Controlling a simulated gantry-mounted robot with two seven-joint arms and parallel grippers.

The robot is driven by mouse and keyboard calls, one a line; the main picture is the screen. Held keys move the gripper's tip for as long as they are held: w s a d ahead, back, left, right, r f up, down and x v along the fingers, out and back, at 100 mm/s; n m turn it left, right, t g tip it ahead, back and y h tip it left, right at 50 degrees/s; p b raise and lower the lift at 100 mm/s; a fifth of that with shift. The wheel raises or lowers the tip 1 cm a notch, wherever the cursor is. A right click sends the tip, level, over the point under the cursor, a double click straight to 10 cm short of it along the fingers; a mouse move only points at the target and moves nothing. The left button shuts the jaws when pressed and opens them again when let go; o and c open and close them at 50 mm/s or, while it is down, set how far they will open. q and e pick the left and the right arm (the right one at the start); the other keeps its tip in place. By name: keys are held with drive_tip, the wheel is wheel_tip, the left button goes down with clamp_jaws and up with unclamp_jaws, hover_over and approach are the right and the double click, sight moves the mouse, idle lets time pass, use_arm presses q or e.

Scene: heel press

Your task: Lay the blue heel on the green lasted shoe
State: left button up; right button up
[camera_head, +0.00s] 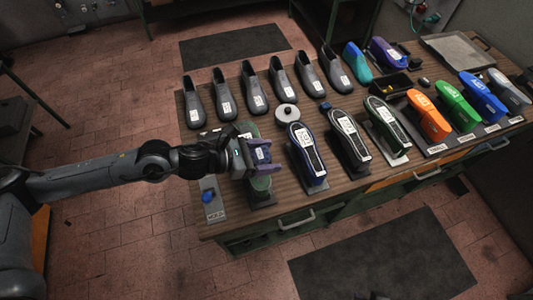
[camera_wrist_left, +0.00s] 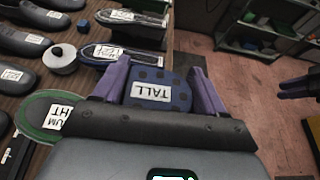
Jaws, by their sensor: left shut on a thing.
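My left gripper (camera_head: 262,155) has purple fingers and is shut on the blue heel (camera_wrist_left: 160,91). The heel is dark blue with dark spots and a white label reading TALL. The green lasted shoe (camera_head: 261,184) is partly hidden under my left gripper in the head view; its green end shows below the fingers. In the left wrist view the green shoe (camera_wrist_left: 36,106) lies at the left, with a label, apart from the heel in the picture. Purple fingers at the right edge of the wrist view appear to be my right gripper (camera_wrist_left: 292,87); their opening is unclear.
Several dark shoes (camera_head: 254,92) line the back of the bench. A white round disc (camera_head: 287,114) and other lasted shoes (camera_head: 307,153) stand right of my gripper. A grey plate with a blue knob (camera_head: 208,197) lies at the bench's left front. Coloured shoes (camera_head: 430,116) fill the right.

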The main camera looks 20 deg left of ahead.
sight(266, 177)
use_arm(q)
drive_tip(key=shift+a+f, duration=0.1)
drive_tip(key=shift+f, duration=0.3)
drive_tip(key=shift+f+b, duration=0.95)
drive_tip(key=shift+f, duration=0.75)
wheel_tip(266, 177, down, 4)
drive_tip(key=b, duration=0.4)
drive_tip(key=shift+r, duration=0.25)
drive_tip(key=shift+f+b, duration=0.4)
drive_tip(key=shift+f+b, duration=0.6)
drive_tip(key=shift+b, duration=0.15)
drive_tip(key=o, duration=1.2)
